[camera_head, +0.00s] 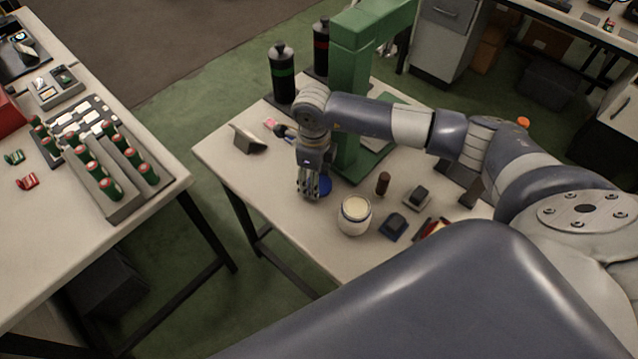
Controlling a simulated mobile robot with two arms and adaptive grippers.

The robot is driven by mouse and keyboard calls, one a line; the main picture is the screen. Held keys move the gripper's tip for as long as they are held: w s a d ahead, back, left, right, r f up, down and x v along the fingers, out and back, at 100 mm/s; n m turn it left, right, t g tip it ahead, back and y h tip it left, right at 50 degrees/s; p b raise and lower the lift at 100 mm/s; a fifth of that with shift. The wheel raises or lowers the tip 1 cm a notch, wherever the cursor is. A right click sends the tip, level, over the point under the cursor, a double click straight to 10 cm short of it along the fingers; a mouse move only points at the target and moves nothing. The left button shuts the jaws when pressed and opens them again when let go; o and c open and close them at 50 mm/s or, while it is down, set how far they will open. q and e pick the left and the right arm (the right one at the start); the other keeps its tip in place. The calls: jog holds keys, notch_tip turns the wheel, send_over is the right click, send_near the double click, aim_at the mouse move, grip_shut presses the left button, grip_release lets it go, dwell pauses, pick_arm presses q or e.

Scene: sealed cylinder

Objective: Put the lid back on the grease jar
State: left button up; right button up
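The grease jar (354,219) is a white, round jar near the front of the middle table. It stands upright and open, with pale cream grease showing in its mouth. A round blue piece, which looks like the lid (325,187), lies to the left of and behind the jar, partly hidden by my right gripper. My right gripper (309,190) points down right at the blue lid, apart from the jar. The view does not show whether its fingers are closed on the lid or only beside it. My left gripper is not in view.
A green press (347,90) stands behind the gripper, with dark bottles (283,75) near it. A brown cylinder (383,183) and small dark blocks (393,226) are right of the jar. The front left of the table is clear. A left table (60,250) holds green cylinders.

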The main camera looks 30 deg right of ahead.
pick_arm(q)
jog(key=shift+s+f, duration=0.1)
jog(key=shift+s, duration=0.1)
pick_arm(e)
jog(key=shift+r+b, duration=0.3)
jog(key=shift+r, duration=0.25)
notch_tip(320, 180, up, 2)
jog(key=shift+r+b, duration=0.1)
jog(key=shift+b, duration=0.4)
jog(key=s+a+b, duration=0.1)
jog(key=s+a, duration=0.1)
jog(key=a, duration=0.2)
jog(key=s+a+r+b, duration=0.1)
jog(key=s+a, duration=0.2)
jog(key=a, duration=0.1)
jog(key=s+a+b, duration=0.1)
jog(key=s+a, duration=0.2)
jog(key=a, duration=0.1)
jog(key=shift+r, duration=0.2)
pick_arm(q)
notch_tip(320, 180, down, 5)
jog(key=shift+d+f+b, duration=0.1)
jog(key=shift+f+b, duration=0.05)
jog(key=shift+b, duration=0.25)
pick_arm(e)
jog(key=shift+s+a+r, duration=0.15)
jog(key=shift+s+a, duration=0.25)
jog(key=shift+a, duration=0.3)
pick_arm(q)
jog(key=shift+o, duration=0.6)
